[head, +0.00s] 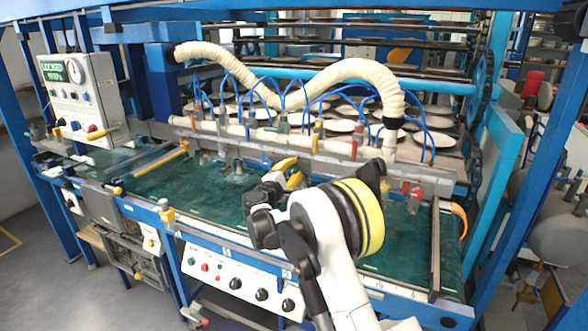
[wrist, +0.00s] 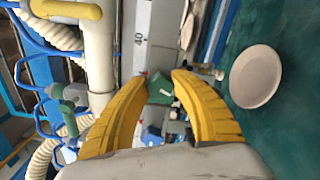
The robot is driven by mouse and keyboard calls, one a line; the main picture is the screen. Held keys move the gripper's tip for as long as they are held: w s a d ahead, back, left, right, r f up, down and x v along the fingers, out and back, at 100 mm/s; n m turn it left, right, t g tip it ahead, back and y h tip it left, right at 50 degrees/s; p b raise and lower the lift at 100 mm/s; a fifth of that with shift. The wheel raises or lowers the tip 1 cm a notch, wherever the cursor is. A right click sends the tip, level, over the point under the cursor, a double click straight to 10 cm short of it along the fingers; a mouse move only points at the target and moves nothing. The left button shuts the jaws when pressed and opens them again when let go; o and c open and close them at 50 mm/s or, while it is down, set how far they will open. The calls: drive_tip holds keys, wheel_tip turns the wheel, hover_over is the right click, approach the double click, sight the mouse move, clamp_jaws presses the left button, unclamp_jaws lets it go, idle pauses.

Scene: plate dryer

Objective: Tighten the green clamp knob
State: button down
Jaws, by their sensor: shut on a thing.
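The green clamp knob (wrist: 160,90) sits between the yellow fingertips of my gripper (wrist: 164,80) in the wrist view. The fingers are shut on it, one on each side. Beyond the knob is a pale rail with a "40" mark (wrist: 139,40). In the head view my gripper (head: 291,171) is over the green belt, at the front of the pipe rail. I cannot make out the knob there; my gripper and wrist cover that area.
A pale plate (wrist: 256,77) lies on the green belt (head: 190,188). A ribbed cream hose (head: 350,72) and blue tubes arch over the pipe rail. A control box (head: 80,98) with a "LOCKED" display is at left. A button panel (head: 240,278) is at the front.

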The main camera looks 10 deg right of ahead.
drive_tip(key=m, duration=0.6)
drive_tip(key=shift+m, duration=0.3)
drive_tip(key=m, duration=0.6)
drive_tip(key=shift+f, duration=0.1)
drive_tip(key=shift+m, duration=0.3)
drive_tip(key=c, duration=1)
unclamp_jaws()
drive_tip(key=shift+c, duration=0.2)
drive_tip(key=shift+a, duration=0.1)
drive_tip(key=v, duration=1.1)
drive_tip(key=shift+s+a, duration=0.15)
drive_tip(key=shift+s, duration=0.25)
